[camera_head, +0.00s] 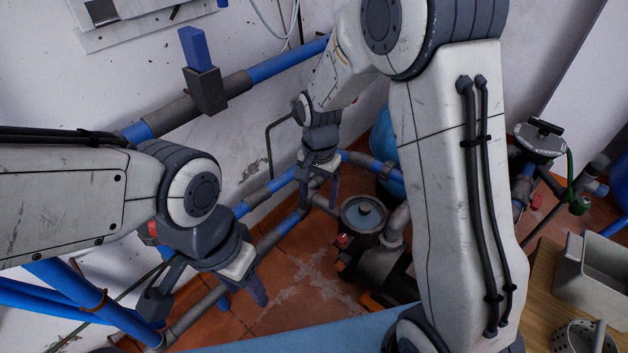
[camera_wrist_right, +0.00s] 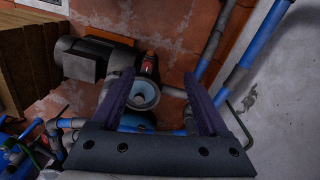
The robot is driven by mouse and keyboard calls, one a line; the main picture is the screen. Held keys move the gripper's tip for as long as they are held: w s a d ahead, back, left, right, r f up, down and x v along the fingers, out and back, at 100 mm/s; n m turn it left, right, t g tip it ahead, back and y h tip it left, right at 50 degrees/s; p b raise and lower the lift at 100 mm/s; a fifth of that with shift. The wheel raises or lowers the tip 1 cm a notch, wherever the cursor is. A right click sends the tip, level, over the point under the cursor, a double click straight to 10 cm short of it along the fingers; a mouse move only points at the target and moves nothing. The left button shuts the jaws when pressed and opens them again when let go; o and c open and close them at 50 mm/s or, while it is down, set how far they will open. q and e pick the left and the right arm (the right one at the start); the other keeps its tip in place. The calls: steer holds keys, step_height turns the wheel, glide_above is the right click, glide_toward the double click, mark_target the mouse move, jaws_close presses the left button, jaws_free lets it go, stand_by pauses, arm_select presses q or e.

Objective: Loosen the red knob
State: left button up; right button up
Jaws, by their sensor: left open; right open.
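A small red part (camera_head: 343,241) sits on the dark pump beside its round lid in the head view. It also shows in the right wrist view (camera_wrist_right: 150,65), above the lid. I cannot tell for sure whether it is the red knob. My right gripper (camera_head: 320,192) is open and empty, pointing down to the left of the pump in the head view. In the right wrist view its fingers (camera_wrist_right: 158,80) stand apart, with the lid between them in the picture. My left gripper (camera_head: 208,300) is open and empty at lower left, well away from the pump.
The pump's round lid (camera_head: 362,214) has a blue centre. Blue and grey pipes (camera_head: 283,180) run along the white wall. A second pump (camera_head: 540,140) stands at right. A grey bin (camera_head: 595,275) sits on a wooden surface (camera_head: 545,300). Some orange tiled floor (camera_head: 300,285) is clear.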

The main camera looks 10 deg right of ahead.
steer(key=shift+s+a+r+n+p, duration=0.2)
steer(key=shift+s+a+r+n, duration=0.05)
steer(key=shift+r, duration=0.3)
steer(key=shift+s+a+r+n+p, duration=0.2)
steer(key=shift+s+r, duration=0.1)
steer(key=shift+r, duration=0.2)
steer(key=shift+s+a+r+n+p, duration=0.2)
steer(key=shift+s+a+r+n, duration=0.05)
steer(key=shift+r, duration=0.3)
steer(key=s+a+r+n, duration=0.25)
steer(key=s+n, duration=0.25)
steer(key=s, duration=0.3)
steer(key=s+a+r+n+y, duration=0.1)
steer(key=s+r+n, duration=0.2)
steer(key=s+n, duration=0.3)
steer(key=s+a+r+n, duration=0.2)
steer(key=s+r+n, duration=0.1)
steer(key=s, duration=0.6)
step_height(320, 180, up, 18)
steer(key=w+p, duration=0.1)
steer(key=p, duration=1.7)
steer(key=shift+d+r, duration=0.15)
steer(key=shift+r, duration=0.1)
